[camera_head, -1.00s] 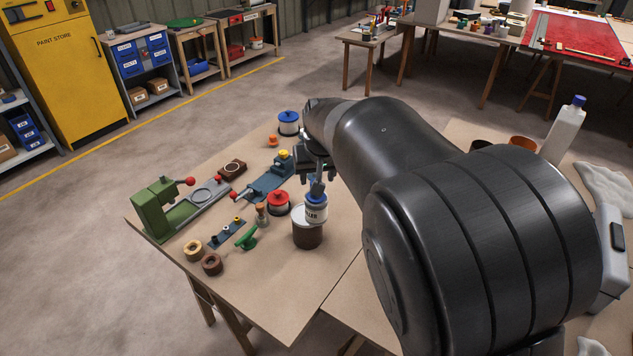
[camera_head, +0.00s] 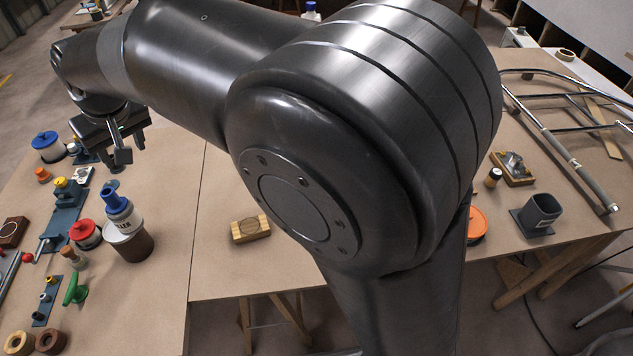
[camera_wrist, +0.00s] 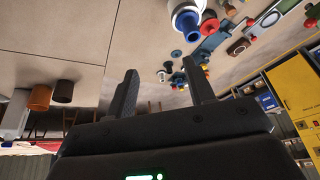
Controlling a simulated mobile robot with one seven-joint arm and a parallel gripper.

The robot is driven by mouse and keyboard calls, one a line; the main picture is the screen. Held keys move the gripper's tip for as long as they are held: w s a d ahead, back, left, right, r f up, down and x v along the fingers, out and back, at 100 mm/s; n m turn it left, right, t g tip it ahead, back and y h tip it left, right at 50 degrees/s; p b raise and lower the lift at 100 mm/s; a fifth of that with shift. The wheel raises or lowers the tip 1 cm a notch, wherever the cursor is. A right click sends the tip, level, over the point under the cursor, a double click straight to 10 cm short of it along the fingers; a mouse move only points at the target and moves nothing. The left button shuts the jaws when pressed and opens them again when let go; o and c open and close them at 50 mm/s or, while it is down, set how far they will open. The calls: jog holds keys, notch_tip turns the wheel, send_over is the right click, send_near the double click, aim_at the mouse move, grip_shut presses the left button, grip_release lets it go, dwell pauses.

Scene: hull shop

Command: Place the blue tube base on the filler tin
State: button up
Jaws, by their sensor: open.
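The filler tin (camera_head: 122,217), white and blue with part of its lettering showing, stands on a brown tub with a pale lid (camera_head: 134,245) on the left table. The blue tube base (camera_head: 111,194) stands on top of the filler tin and looks roughly upright, a little tilted in this view. In the wrist view the blue tube base (camera_wrist: 191,27) shows its round end, with the pale lid of the tub around it. My gripper (camera_head: 116,150) is open and empty, above and behind the stack, clear of it. Its two fingers (camera_wrist: 163,85) have nothing between them in the wrist view.
A blue-lidded tin (camera_head: 47,147) is farther back. A wooden block (camera_head: 250,229) lies right; the table between is clear.

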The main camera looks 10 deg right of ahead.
jog(key=s+d+r+m+t, duration=0.1)
jog(key=d+r+m, duration=0.1)
jog(key=d, duration=1.2)
jog(key=s+d+r+m, duration=0.1)
jog(key=d+m, duration=0.1)
jog(key=d, duration=1.2)
jog(key=s+d+f+m+t+h, duration=0.1)
jog(key=s+d+f+m+h, duration=0.2)
jog(key=s+d, duration=1.1)
jog(key=shift+d+f+m, duration=0.35)
jog(key=shift+f+m, duration=0.15)
jog(key=shift+f, duration=0.25)
